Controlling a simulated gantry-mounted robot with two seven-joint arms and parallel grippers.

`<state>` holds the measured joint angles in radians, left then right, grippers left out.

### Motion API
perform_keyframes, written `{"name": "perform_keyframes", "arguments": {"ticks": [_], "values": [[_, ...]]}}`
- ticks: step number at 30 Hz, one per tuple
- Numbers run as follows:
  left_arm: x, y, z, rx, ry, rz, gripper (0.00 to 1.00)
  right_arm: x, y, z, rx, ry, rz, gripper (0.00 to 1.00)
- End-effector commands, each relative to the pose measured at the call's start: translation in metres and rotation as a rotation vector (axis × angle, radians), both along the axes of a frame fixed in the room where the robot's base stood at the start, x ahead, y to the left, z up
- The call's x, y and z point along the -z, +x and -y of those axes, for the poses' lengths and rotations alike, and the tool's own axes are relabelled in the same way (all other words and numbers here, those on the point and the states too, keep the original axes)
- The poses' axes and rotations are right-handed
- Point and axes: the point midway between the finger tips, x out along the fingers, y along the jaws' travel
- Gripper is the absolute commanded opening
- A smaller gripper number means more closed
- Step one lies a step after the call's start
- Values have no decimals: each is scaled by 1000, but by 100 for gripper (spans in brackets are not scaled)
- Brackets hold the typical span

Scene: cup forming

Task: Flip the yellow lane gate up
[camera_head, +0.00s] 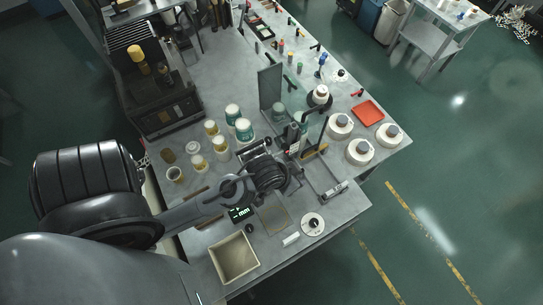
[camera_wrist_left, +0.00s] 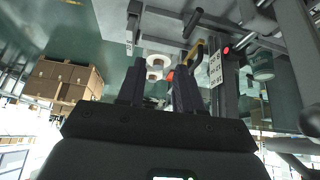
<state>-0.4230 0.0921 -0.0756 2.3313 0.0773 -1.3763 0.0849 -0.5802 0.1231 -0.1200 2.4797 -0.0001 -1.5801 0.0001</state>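The yellow lane gate (camera_head: 315,153) shows in the head view as a short yellow bar beside a dark upright post, just right of my left wrist. In the left wrist view the yellow bar (camera_wrist_left: 193,53) stands beyond the fingertips, a little to their right. I cannot tell its exact tilt. My left gripper (camera_wrist_left: 158,80) is open, with a clear gap and nothing between its fingers. It appears apart from the bar. In the head view its fingers are mostly hidden by my wrist. My right gripper is not in view.
A dark post with a red light (camera_wrist_left: 227,50) stands right of my left fingers. White rolls (camera_head: 360,151) lie right of the gate, and several cups (camera_head: 244,130) stand behind my arm. An open bin (camera_head: 234,258) and a round dial (camera_head: 313,224) are at the front.

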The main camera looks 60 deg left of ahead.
Motion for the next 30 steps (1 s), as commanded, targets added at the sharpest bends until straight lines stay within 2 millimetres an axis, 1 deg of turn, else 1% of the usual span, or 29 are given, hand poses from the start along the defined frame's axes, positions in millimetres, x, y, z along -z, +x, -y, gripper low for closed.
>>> {"name": "perform_keyframes", "arguments": {"ticks": [1, 6, 9, 15, 21, 30], "values": [[-3, -10, 3, 21, 6, -23, 35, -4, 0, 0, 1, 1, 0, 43], [-8, -38, 10, 84, 27, -92, 35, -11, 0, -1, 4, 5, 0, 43], [-11, -51, 14, 116, 37, -126, 35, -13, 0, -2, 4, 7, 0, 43], [-16, -70, 18, 159, 50, -172, 35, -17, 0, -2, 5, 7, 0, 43], [-18, -78, 20, 179, 56, -191, 35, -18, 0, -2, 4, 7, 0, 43], [-18, -79, 20, 182, 57, -194, 35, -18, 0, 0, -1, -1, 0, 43]]}}
